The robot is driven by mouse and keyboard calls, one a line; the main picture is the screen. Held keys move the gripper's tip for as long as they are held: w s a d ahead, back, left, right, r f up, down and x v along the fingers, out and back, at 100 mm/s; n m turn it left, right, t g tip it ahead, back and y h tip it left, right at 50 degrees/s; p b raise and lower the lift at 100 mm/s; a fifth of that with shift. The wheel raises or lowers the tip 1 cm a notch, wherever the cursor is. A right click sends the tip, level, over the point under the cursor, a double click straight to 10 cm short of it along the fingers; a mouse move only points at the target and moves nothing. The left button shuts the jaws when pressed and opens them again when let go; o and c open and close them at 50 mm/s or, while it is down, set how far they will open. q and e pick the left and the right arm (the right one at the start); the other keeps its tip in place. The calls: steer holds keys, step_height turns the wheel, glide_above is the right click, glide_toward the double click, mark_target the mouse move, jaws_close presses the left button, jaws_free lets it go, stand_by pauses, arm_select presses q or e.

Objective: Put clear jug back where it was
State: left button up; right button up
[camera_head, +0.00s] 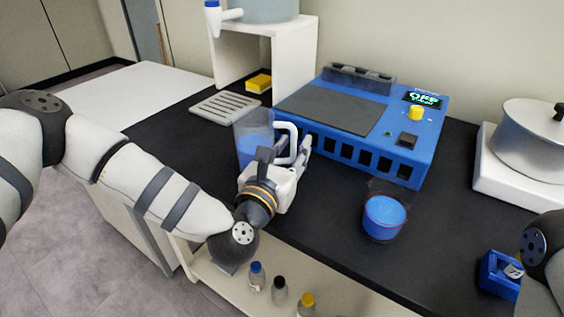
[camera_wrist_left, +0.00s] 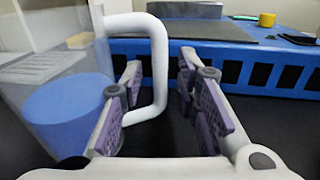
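The clear jug (camera_head: 252,130) holds blue liquid and has a white handle (camera_head: 290,135). It is upright, left of the blue machine, and appears to stand on the black counter. My left gripper (camera_head: 288,157) is at its handle side. In the left wrist view the jug (camera_wrist_left: 62,95) is at the left, and the upright bar of its handle (camera_wrist_left: 159,65) lies between the parted fingers of my left gripper (camera_wrist_left: 161,80). A gap shows between the handle and the right finger; contact with the left finger is unclear. My right arm shows at the right edge, its gripper out of view.
The blue machine (camera_head: 410,150) stands behind. A beaker of blue liquid (camera_head: 384,217) is right of my left gripper. A grey drain rack (camera_head: 225,106), yellow sponge (camera_head: 258,82) and white stand (camera_head: 296,60) are at the back left. A silver pot (camera_head: 530,140) and small blue object (camera_head: 496,278) are at right.

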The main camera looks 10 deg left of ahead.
arm_select(q)
steer(key=s, duration=0.3)
steer(key=s+a, duration=0.1)
steer(key=s, duration=0.3)
steer(key=s+a, duration=0.1)
steer(key=s, duration=0.3)
steer(key=shift+s, duration=0.15)
steer(key=shift+d+f, duration=0.1)
